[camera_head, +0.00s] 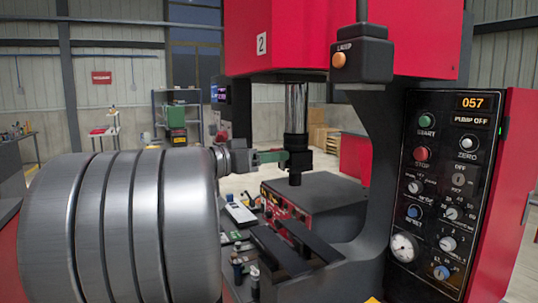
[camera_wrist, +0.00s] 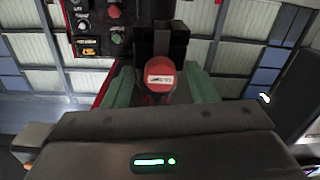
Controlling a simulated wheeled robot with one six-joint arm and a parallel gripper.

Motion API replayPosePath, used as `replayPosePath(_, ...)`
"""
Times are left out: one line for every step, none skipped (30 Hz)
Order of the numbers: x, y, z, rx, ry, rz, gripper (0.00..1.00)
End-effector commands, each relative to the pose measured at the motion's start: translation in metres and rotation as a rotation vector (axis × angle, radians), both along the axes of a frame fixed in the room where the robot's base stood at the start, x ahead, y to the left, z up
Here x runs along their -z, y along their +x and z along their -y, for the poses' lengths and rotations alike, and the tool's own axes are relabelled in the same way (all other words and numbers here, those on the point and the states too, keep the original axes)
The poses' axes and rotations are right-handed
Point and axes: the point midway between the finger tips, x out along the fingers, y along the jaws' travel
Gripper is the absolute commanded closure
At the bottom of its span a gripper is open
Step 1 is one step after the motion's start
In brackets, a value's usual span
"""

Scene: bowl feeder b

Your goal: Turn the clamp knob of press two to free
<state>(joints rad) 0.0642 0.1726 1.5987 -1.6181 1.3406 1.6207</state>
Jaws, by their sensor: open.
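Press two (camera_head: 285,30), with a red head and a "2" plate, stands in the middle of the head view, its ram above a dark block. In the wrist view a round red knob (camera_wrist: 161,75) with a white label faces the camera; the label's words are too small to read. My gripper (camera_wrist: 162,84) is open, with one green finger on each side of the knob. I cannot tell whether the fingers touch it. In the head view my gripper (camera_head: 281,156) points right at the dark ram holder (camera_head: 298,142); the knob is not clearly visible there.
A control panel (camera_head: 440,190) with buttons, knobs and a gauge is on the right, reading "057" and "PUMP OFF". A lamp box (camera_head: 361,55) hangs above. A dark block (camera_head: 310,190) and several small parts lie below my gripper. A shelf (camera_head: 178,112) stands far behind.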

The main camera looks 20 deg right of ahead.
Motion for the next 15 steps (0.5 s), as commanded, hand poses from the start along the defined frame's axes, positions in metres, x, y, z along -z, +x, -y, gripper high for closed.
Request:
replayPosePath(0.0001,0.0001,0.0005,0.0,0.0,0.0,0.48)
replayPosePath(0.0002,0.0001,0.0005,0.0,0.0,0.0,0.48)
replayPosePath(0.0002,0.0002,0.0005,0.0,0.0,0.0,0.48)
replayPosePath(0.0002,0.0001,0.0004,0.0,0.0,0.0,0.48)
replayPosePath(0.0002,0.0001,0.0004,0.0,0.0,0.0,0.48)
replayPosePath(0.0002,0.0001,0.0003,0.0,0.0,0.0,0.48)
replayPosePath(0.0002,0.0001,0.0003,0.0,0.0,0.0,0.5)
replayPosePath(0.0002,0.0001,0.0002,0.0,0.0,0.0,0.56)
replayPosePath(0.0002,0.0001,0.0002,0.0,0.0,0.0,0.63)
replayPosePath(0.0002,0.0001,0.0002,0.0,0.0,0.0,0.69)
replayPosePath(0.0002,0.0002,0.0001,0.0,0.0,0.0,0.75)
replayPosePath(0.0001,0.0002,0.0001,0.0,0.0,0.0,0.83)
replayPosePath(0.0001,0.0002,0.0001,0.0,0.0,0.0,0.89)
replayPosePath(0.0001,0.0001,0.0001,0.0,0.0,0.0,0.92)
replayPosePath(0.0001,0.0001,0.0001,0.0,0.0,0.0,0.92)
